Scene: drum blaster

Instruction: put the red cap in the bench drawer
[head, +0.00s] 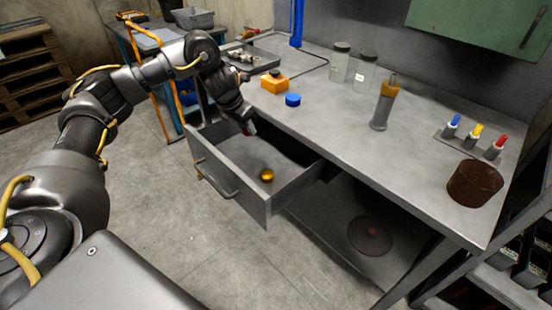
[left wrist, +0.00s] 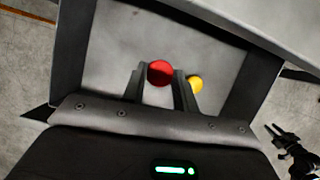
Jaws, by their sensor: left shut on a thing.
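The red cap (left wrist: 160,73) is held between the two fingers of my left gripper (left wrist: 160,82), seen in the left wrist view. In the head view my left gripper (head: 247,125) is over the back left part of the open bench drawer (head: 230,180), and only a little of the red cap (head: 251,129) shows. I cannot tell how far the cap is above the drawer floor. A yellow cap (head: 267,175) lies in the drawer. My right gripper (left wrist: 280,132) shows small in the left wrist view, its fingers apart and empty.
A small rack (head: 474,142) holds coloured markers. The drawer's middle is mostly clear.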

